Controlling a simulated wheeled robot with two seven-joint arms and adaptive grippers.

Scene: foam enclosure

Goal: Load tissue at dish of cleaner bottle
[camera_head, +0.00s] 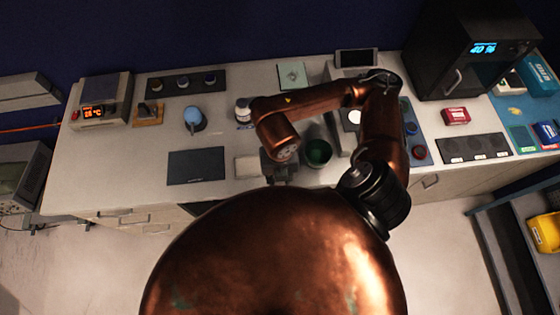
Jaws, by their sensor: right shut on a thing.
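My right gripper (279,172) is low over the bench's front edge, below the copper wrist. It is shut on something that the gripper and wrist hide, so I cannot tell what. A pale, flat block (247,167), possibly tissue, is just left of the gripper; I cannot tell whether they touch. A blue round-topped item (194,119) stands farther left. I cannot tell which is the cleaner bottle. A green round container (318,152) is right of the gripper. My left gripper is out of view.
A dark mat (197,166) lies bare at the bench front. A device with an orange display (101,103) stands at left, a black oven-like box (468,50) at right. A dark rack (182,83) holds small jars. The bench (135,165) is clear left of the mat.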

